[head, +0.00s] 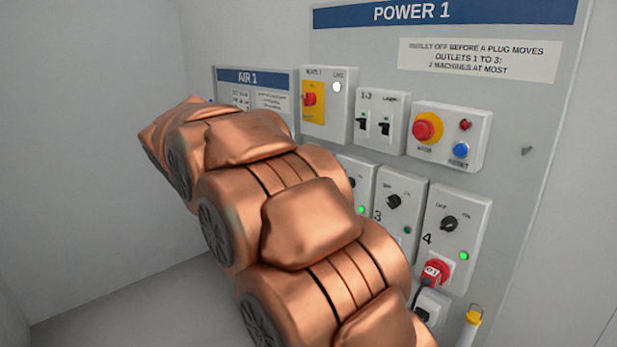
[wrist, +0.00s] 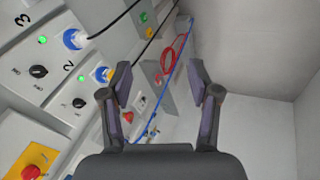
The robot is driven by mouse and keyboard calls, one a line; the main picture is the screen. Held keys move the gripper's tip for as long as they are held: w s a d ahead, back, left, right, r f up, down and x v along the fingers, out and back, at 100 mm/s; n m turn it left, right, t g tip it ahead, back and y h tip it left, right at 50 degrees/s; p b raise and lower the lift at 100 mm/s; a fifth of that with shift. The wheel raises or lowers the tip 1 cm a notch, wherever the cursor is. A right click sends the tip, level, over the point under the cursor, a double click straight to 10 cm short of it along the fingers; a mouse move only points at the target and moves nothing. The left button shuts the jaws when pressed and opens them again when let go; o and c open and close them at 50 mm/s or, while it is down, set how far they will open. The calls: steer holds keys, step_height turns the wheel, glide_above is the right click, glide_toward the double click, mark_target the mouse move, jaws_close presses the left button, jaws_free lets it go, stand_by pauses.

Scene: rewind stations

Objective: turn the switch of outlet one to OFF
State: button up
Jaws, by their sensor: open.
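My gripper (wrist: 160,82) is open and empty in the wrist view, its two dark fingers apart. It is hidden behind my copper arm in the head view.
Outlet 3 (head: 400,205) and outlet 4 (head: 458,235) are right of my arm. Above are the yellow main switch (head: 313,102) and red stop button (head: 427,128). Red hose (wrist: 171,62) and blue hose (wrist: 172,78) hang beyond the fingers. Bare wall (wrist: 250,65) is at right.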

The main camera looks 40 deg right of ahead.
steer(key=w+d+r+m+t+h+b, duration=0.1)
steer(key=w+d+r+m+h+b, duration=0.2)
steer(key=w+d, duration=0.75)
steer(key=w+d+r+m+t+h+b, duration=0.1)
steer(key=w+d+r+m+h+b, duration=0.2)
steer(key=w+d, duration=0.8)
steer(key=s+d+f+m+g+h+b, duration=0.2)
steer(key=d+f+m+g+h+b, duration=0.2)
steer(key=d+f+m+h, duration=0.25)
steer(key=w+a+m+t, duration=0.2)
steer(key=w+a, duration=0.1)
steer(key=a, duration=0.2)
steer(key=s+d+g+p, duration=0.1)
steer(key=s+d, duration=0.3)
steer(key=d, duration=0.9)
steer(key=shift+s+m+g+p, duration=0.15)
steer(key=shift+m+g+p, duration=0.25)
steer(key=shift+m+g, duration=0.1)
steer(key=shift+d, duration=0.1)
steer(key=shift+c, duration=0.5)
